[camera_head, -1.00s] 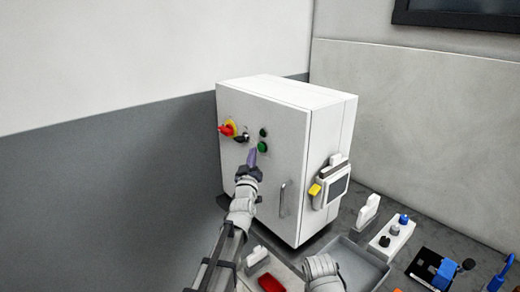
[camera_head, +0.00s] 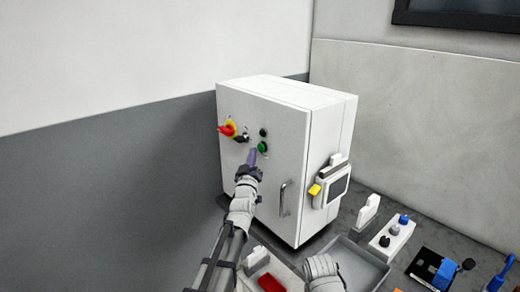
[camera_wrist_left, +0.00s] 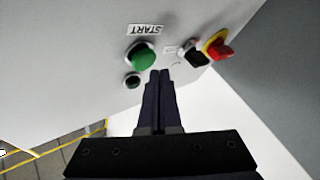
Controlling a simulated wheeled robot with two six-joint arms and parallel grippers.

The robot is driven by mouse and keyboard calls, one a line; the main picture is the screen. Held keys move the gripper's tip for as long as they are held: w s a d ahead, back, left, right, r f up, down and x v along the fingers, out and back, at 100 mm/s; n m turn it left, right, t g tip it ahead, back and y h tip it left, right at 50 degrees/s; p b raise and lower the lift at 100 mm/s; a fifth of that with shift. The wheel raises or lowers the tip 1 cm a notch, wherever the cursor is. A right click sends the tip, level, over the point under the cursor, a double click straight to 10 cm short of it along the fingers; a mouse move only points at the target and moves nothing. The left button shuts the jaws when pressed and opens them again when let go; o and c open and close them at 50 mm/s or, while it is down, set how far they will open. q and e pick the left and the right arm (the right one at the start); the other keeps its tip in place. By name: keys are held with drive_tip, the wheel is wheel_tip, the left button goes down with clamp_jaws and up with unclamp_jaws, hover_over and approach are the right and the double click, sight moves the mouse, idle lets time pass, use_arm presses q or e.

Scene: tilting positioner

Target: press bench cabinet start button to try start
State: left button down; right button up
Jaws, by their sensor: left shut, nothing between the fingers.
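The white bench cabinet (camera_head: 270,205) stands on the bench with its door facing me. The green start button (camera_head: 263,147) is on the upper part of the door; in the left wrist view the green button (camera_wrist_left: 141,56) shows beside a START label (camera_wrist_left: 145,29). My left gripper (camera_head: 253,157) is shut and empty, its fingertips just below and left of the green button in the head view. In the left wrist view the fingertips (camera_wrist_left: 160,76) are close beside the button; I cannot tell whether they touch the door. My right gripper is not clearly in view.
A red-and-yellow knob (camera_head: 227,129), a black switch (camera_head: 242,138) and a small dark green indicator (camera_head: 263,132) are close by on the door. A door handle (camera_head: 283,198) is lower right. A panel with a screen (camera_head: 338,189) juts from the cabinet's side. A grey tray (camera_head: 368,264) lies in front.

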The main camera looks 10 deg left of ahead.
use_arm(q)
drive_tip(key=shift+w+d, duration=0.1)
idle(0.4)
drive_tip(key=shift+w+d, duration=0.2)
drive_tip(key=shift+w, duration=0.05)
drive_tip(key=shift+w+d, duration=0.3)
drive_tip(key=shift+w, duration=0.05)
idle(0.9)
idle(0.3)
drive_tip(key=shift+s+a, duration=0.55)
drive_tip(key=shift+s, duration=0.15)
drive_tip(key=shift+s+a, duration=0.8)
drive_tip(key=shift+s, duration=0.2)
drive_tip(key=shift+s+a, duration=0.75)
drive_tip(key=shift+s, duration=0.25)
